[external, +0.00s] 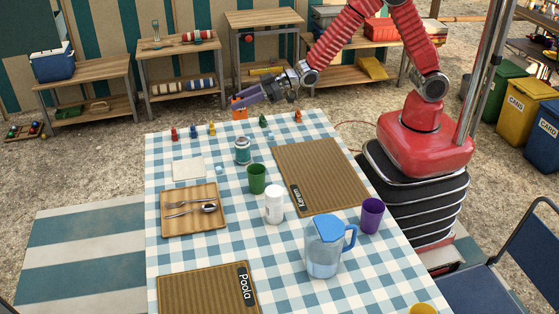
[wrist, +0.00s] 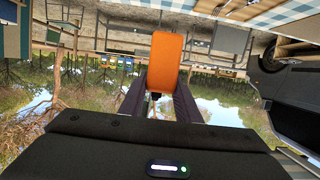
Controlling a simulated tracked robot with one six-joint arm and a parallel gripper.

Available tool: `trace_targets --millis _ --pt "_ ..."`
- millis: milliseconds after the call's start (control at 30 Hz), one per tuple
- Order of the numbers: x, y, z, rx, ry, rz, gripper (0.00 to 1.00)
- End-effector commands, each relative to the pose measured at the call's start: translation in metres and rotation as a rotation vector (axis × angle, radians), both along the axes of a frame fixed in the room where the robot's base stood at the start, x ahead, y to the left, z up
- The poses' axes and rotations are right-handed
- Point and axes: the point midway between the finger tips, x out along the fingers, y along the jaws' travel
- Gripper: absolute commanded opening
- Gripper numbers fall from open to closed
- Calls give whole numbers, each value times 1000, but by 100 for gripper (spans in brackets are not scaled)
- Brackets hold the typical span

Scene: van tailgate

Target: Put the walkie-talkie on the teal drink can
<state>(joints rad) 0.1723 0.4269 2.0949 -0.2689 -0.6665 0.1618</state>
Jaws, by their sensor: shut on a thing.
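My gripper (external: 243,99) is above the far edge of the table, reaching in from the right. It is shut on an orange block-like thing, which I take to be the walkie-talkie (external: 239,112). In the wrist view the orange walkie-talkie (wrist: 166,66) sits between the two dark fingers of my gripper (wrist: 160,92). The teal drink can (external: 243,151) stands upright on the checked cloth, nearer the camera than the gripper and apart from it. The can's top looks bare.
Small coloured figures (external: 193,131) line the far edge. A brown mat (external: 322,172) lies right of the can.

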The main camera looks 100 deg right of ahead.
Motion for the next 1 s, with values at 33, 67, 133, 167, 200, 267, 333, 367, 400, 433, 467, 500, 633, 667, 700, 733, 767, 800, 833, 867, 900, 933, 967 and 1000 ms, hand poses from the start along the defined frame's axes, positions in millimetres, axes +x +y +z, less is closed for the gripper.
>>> trace_targets --millis 33,67,133,167,200,267,333,367,400,433,467,500,633,667,700,733,767,800,833,867,900,933,967,1000 --pt "0 0 -6 1 3 0 3" --pt "0 0 -10 1 4 0 3" --pt "0 0 -20 0 4 0 3" --pt "0 0 -26 0 5 0 3" --pt "0 0 -32 0 5 0 3" --pt "0 0 -41 1 5 0 3" --pt "0 0 -50 0 3 0 3" --pt "0 0 -53 0 3 0 3" --pt "0 0 -56 0 3 0 3" --pt "0 0 -57 0 2 0 3" --pt "0 0 -58 0 1 0 3" --pt "0 0 -58 -1 0 0 3" --pt "0 0 -58 -1 -1 0 3" --pt "0 0 -58 -1 0 0 3" --pt "0 0 -58 0 0 0 3" --pt "0 0 -58 0 0 0 3" --pt "0 0 -58 0 0 0 3" --pt "0 0 -59 0 0 0 3" --pt "0 0 -61 0 1 0 3" --pt "0 0 -63 0 2 0 3" --pt "0 0 -66 0 3 0 3" --pt "0 0 -70 0 4 0 3" --pt "0 0 -73 0 4 0 3" --pt "0 0 -77 1 3 0 3"
